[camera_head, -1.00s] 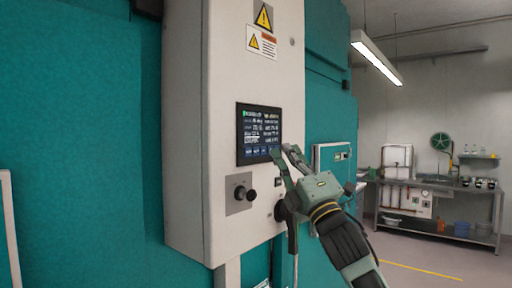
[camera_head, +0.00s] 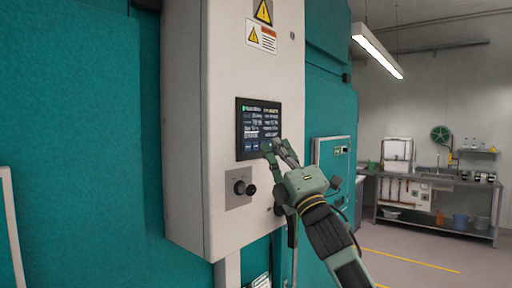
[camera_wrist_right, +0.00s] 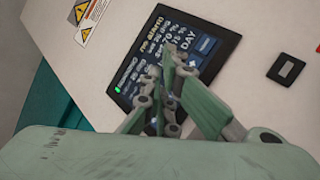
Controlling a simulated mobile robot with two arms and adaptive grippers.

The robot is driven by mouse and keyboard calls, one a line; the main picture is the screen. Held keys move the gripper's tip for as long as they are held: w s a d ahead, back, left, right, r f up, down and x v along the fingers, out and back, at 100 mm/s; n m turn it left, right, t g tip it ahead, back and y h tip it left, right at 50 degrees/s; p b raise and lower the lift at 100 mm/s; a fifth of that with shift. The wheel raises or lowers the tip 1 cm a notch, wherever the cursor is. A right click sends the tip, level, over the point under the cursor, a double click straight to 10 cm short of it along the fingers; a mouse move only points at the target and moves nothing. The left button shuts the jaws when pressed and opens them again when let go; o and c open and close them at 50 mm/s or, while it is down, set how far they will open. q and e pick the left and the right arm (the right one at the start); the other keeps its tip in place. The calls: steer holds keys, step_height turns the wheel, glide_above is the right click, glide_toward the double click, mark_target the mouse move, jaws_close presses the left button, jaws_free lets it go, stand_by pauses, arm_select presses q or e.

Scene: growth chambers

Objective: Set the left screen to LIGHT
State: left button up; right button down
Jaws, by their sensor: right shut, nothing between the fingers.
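The screen (camera_head: 257,122) is a dark panel with white text on the front of a pale control cabinet. My right gripper (camera_head: 272,147) is shut and empty, with its fingertips at the lower right part of the screen. I cannot tell whether they touch it. In the right wrist view the screen (camera_wrist_right: 181,40) shows lines of text, including the word DAY, and a small green dot. The shut fingers of the right gripper (camera_wrist_right: 160,75) hide its lower part there. My left gripper is not in view.
A black knob (camera_head: 241,188) on a grey plate sits below the screen. Warning labels (camera_head: 262,37) are above it. Teal walls flank the cabinet (camera_head: 185,130). A steel bench (camera_head: 440,190) stands at the far right, with open floor before it.

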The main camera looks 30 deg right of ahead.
steer(key=shift+w, duration=0.2)
stand_by(0.7)
steer(key=shift+w+a, duration=0.15)
steer(key=shift+w, duration=0.05)
steer(key=shift+w+a, duration=0.1)
steer(key=shift+w, duration=0.2)
stand_by(0.6)
steer(key=shift+s, duration=0.15)
steer(key=shift+s+d, duration=0.3)
steer(key=shift+s, duration=0.25)
stand_by(0.3)
steer(key=s, duration=0.1)
steer(key=s+d, duration=0.1)
steer(key=s, duration=0.1)
steer(key=s+b, duration=0.1)
steer(key=shift+s+d, duration=0.35)
steer(key=shift+d, duration=0.05)
